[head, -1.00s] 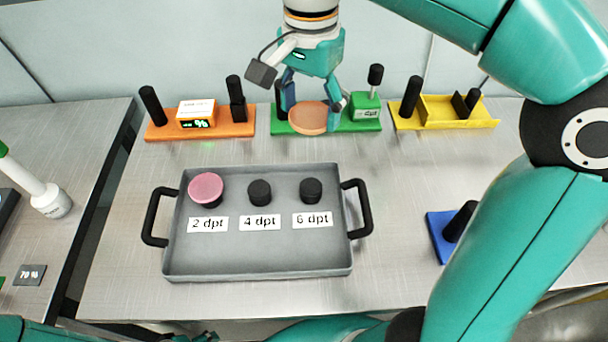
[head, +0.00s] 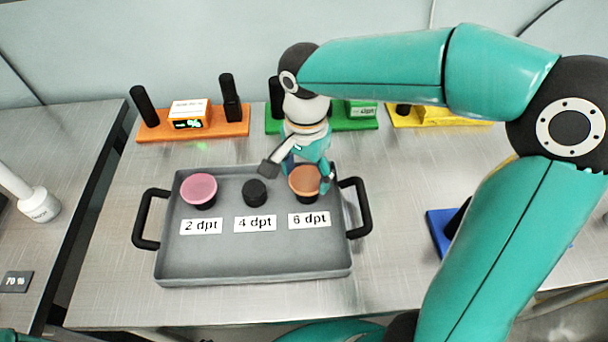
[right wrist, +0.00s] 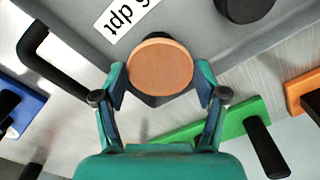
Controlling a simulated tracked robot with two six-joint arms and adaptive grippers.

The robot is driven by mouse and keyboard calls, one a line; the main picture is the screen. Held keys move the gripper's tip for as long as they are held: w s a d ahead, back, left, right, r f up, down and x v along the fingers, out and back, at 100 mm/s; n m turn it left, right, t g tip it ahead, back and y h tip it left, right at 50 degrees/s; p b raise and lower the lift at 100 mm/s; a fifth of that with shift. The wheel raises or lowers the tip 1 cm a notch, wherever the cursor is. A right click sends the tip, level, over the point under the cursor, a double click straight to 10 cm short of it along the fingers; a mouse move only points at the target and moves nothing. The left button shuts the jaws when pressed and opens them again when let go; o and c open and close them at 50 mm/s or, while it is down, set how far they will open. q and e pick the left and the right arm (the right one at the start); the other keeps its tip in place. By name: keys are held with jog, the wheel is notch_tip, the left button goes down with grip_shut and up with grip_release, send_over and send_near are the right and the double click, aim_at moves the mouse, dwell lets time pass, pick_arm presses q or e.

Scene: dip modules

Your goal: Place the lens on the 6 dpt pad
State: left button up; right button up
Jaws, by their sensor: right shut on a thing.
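An orange lens (head: 304,180) is at the black 6 dpt pad (head: 309,198), behind the "6 dpt" label (head: 309,221) in the grey tray. My right gripper (head: 306,176) is shut on the lens from behind, with a finger at each side of it. In the right wrist view the orange lens (right wrist: 160,66) covers most of the dark pad (right wrist: 154,99). I cannot tell whether the lens touches the pad or hovers just above it. My left gripper is not in view.
The tray (head: 250,265) has black side handles. A pink lens (head: 199,188) sits on the 2 dpt pad; the 4 dpt pad (head: 254,193) is bare. Orange (head: 232,130), green (head: 362,125) and yellow (head: 432,120) stations stand behind, a blue one (head: 440,225) at right.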

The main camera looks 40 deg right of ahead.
aim_at(305, 179)
jog(key=shift+f, duration=0.25)
jog(key=shift+f, duration=0.2)
jog(key=o, duration=0.9)
jog(key=shift+r, duration=0.1)
jog(key=shift+r, duration=0.25)
notch_tip(305, 179, up, 12)
jog(key=shift+f+p, duration=0.15)
jog(key=shift+p, duration=0.6)
